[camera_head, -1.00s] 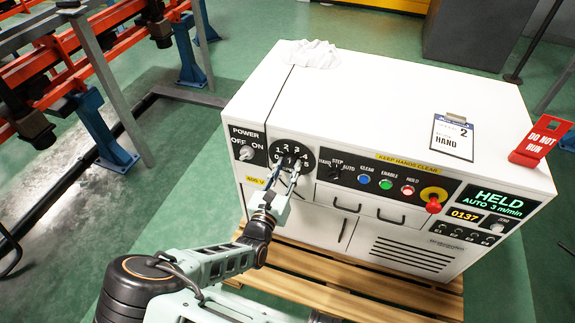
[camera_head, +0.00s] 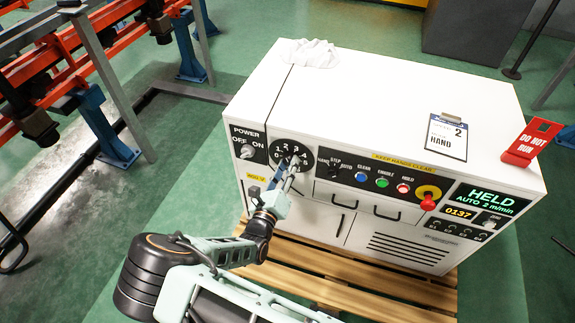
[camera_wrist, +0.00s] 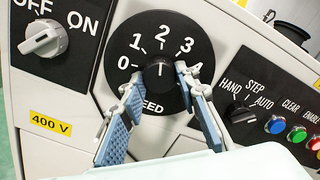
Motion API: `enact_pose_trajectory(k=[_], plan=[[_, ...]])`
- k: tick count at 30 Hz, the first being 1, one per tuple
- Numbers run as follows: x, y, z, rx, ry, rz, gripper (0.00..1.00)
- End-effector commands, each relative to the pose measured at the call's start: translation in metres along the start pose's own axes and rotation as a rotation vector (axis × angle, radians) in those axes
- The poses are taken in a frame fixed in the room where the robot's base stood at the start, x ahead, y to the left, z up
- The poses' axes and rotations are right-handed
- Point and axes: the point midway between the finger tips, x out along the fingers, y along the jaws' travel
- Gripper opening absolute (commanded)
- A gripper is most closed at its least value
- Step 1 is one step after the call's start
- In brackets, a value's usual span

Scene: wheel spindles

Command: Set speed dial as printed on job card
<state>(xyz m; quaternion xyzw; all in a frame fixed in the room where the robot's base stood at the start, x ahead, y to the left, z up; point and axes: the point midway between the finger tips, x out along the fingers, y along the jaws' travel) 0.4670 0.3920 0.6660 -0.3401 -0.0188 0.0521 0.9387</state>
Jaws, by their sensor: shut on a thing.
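The round black speed dial (camera_wrist: 158,112) is on the white machine's front panel, numbered from 0 upward. Its centre knob (camera_wrist: 159,72) has a white pointer mark that points up at 2. My gripper (camera_wrist: 157,80) has a blue-padded finger on each side of the knob and is shut on it. In the head view my gripper (camera_head: 287,176) partly hides the dial (camera_head: 290,148). The job card (camera_head: 449,138) lies on the machine top at the right, with a large 2 and HAND printed on it. The green display (camera_head: 490,200) reads HELD, AUTO 2 m/min.
The power switch (camera_wrist: 42,38) is left of the dial, and the HAND/STEP/AUTO selector (camera_wrist: 240,112) is close on its right. Coloured buttons (camera_head: 382,182) and a red stop knob (camera_head: 428,203) are farther right. A red DO NOT RUN tag (camera_head: 532,140) stands at the right edge.

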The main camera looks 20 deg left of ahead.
Motion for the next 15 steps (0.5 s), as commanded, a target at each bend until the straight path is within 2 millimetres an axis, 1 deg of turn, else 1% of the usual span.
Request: enact_pose_trajectory(k=[11, 12, 15], plan=[[0.0009, -0.0004, 0.0011, -0.003, -0.003, -0.001, 0.05], [0.0009, -0.0004, 0.0011, -0.003, -0.003, -0.001, 0.32], [0.0008, -0.0003, 0.0009, -0.003, -0.002, -0.001, 0.43]])
